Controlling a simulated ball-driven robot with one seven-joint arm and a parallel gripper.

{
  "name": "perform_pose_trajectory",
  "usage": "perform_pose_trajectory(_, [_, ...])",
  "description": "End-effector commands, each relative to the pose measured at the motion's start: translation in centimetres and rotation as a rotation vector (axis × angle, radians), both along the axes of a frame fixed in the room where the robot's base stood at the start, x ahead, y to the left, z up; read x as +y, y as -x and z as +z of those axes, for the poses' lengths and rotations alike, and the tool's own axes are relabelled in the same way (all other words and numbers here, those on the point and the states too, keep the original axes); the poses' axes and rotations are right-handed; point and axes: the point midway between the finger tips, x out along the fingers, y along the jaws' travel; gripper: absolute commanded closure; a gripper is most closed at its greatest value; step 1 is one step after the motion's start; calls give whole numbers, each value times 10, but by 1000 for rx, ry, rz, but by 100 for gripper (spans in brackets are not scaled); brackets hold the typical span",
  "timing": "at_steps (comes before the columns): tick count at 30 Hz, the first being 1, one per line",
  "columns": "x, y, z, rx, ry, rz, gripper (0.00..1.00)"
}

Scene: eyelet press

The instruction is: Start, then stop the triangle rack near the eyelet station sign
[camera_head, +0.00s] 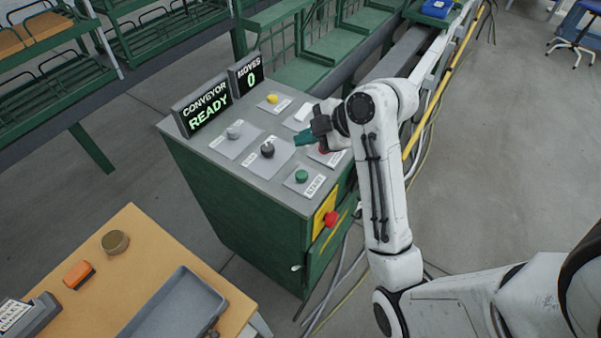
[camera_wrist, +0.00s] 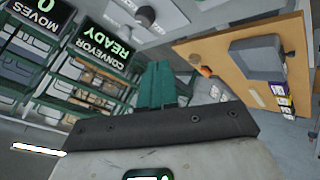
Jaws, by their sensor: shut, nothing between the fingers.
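A green console with a grey top (camera_head: 213,150) stands at centre in the head view. Its displays read CONVEYOR READY (camera_head: 203,104) and MOVES 0 (camera_head: 247,75). The top carries a green START button (camera_head: 302,176), a black knob (camera_head: 267,149), a grey knob (camera_head: 234,131) and a yellow button (camera_head: 272,98). My gripper (camera_head: 301,138) is shut and empty above the panel, between the black knob and a red button mostly hidden by it. Its teal fingers show in the wrist view (camera_wrist: 160,84).
A red mushroom button (camera_head: 331,218) sits on a yellow plate on the console's side. A wooden table (camera_head: 150,250) with a grey tray (camera_head: 175,305) stands at lower left. Green racks (camera_head: 150,35) line the back.

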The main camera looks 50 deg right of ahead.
Motion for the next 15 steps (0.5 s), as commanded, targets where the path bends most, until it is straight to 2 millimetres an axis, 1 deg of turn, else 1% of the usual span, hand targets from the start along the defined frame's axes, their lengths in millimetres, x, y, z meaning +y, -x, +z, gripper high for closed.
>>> perform_pose_trajectory(5, [0, 0, -3, 1, -1, 0, 100])
perform_pose_trajectory(8, [0, 0, -8, 2, -1, 0, 100])
perform_pose_trajectory(13, [1, 1, -25, 3, -2, 0, 100])
perform_pose_trajectory(15, [1, 0, -37, 2, -1, 0, 100])
